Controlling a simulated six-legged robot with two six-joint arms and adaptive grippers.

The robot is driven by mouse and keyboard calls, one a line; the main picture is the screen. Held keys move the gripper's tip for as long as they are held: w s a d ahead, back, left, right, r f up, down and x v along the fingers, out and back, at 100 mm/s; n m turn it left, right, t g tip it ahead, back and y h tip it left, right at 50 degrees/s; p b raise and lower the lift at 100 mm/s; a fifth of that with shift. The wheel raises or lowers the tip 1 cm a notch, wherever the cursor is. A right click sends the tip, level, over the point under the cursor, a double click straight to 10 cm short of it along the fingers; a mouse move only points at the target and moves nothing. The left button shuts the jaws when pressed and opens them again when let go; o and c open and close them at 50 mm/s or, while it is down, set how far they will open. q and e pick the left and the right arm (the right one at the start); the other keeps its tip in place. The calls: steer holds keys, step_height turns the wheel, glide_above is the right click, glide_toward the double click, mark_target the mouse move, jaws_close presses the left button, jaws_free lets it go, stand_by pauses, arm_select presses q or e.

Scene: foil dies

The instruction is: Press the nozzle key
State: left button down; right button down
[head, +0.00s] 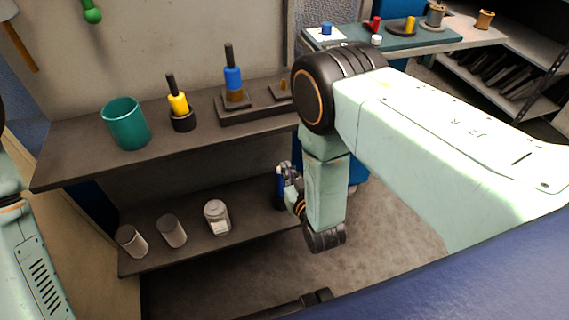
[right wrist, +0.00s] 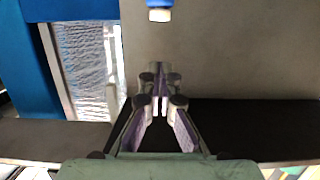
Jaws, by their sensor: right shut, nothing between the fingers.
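My right gripper (head: 287,185) is low beside the shelves, partly hidden by my own arm. In the right wrist view its fingers (right wrist: 159,98) are together and empty, in front of a plain grey surface (right wrist: 235,50). A blue part with a pale tip (right wrist: 159,14) shows at the top edge of that view, apart from the fingers. I cannot tell whether it is the nozzle key; no key can be made out for certain in either view. My left gripper is out of view.
A crinkled silvery sheet (right wrist: 85,60) in a blue frame (right wrist: 30,60) is left of the fingers.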

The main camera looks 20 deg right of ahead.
steer(key=p+v, duration=0.1)
steer(key=v, duration=0.5)
steer(key=shift+s+r, duration=0.1)
stand_by(0.3)
